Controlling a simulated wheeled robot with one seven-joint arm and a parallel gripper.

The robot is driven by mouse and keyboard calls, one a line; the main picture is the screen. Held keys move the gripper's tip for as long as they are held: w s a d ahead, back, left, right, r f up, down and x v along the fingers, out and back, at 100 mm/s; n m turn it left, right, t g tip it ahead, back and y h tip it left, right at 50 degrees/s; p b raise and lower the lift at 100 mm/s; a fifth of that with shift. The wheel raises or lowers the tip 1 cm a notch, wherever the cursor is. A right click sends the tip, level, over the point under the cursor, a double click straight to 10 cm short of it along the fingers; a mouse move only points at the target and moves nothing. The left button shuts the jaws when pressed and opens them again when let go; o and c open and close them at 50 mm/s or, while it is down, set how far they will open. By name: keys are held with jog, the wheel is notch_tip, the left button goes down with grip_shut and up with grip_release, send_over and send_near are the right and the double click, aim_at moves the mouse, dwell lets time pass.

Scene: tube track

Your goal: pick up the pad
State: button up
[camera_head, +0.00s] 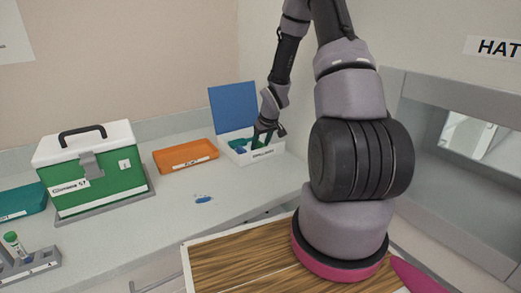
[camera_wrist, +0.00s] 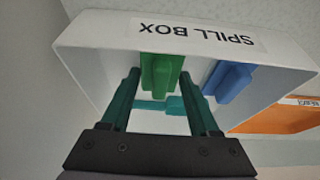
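The white spill box (camera_head: 262,156) stands open on the counter with its blue lid (camera_head: 233,107) raised behind it. My gripper (camera_head: 266,138) reaches down into it. In the wrist view, my gripper (camera_wrist: 160,80) has its two dark teal fingers spread apart. A green piece (camera_wrist: 160,72) lies between and just beyond the fingertips; I cannot tell whether they touch it. A flat teal piece (camera_wrist: 155,106) lies across behind the fingers. A blue piece (camera_wrist: 234,80) is to the right of the fingers. I cannot tell for sure which of these is the pad.
An orange tray (camera_head: 186,156) lies left of the spill box. A green case with a white lid (camera_head: 93,170) stands further left. A small blue item (camera_head: 204,200) lies on the open counter (camera_head: 170,225). A tube rack (camera_head: 30,265) is at the near left. The box walls are close around the fingers.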

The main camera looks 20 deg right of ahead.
aim_at(260, 143)
jog(key=c, duration=0.6)
notch_tip(260, 143, up, 10)
jog(key=shift+r, duration=0.1)
jog(key=o, duration=0.6)
jog(key=c, duration=0.4)
